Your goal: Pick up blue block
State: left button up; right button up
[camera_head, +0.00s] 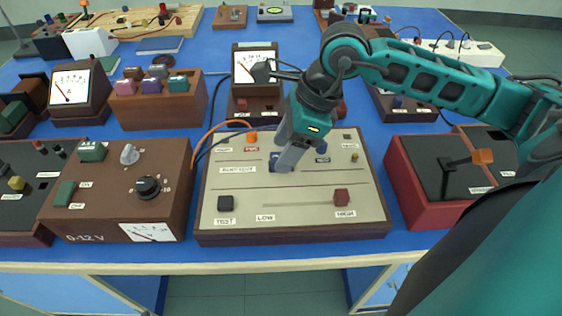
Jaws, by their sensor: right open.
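My right gripper (284,164) reaches down from the upper right over the beige panel (240,190) of a wooden-framed box. Its jaws are open, and its grey fingertips are low over the panel's middle. A small blue block (273,159) shows at the left edge of the fingertips, partly hidden by them. I cannot tell whether it lies between the fingers or whether they touch it. A second small blue piece (321,148) is on the panel to the right of the gripper. My left gripper is not in view.
A brown power supply (110,200) stands left, a red-sided box (420,185) right. Meters and a wooden rack (155,112) stand behind.

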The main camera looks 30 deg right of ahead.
jog(key=shift+w+a+f, duration=0.1)
jog(key=shift+a+f, duration=0.15)
jog(key=shift+f, duration=0.4)
jog(key=shift+c, duration=0.4)
grip_shut()
jog(key=shift+r, duration=0.1)
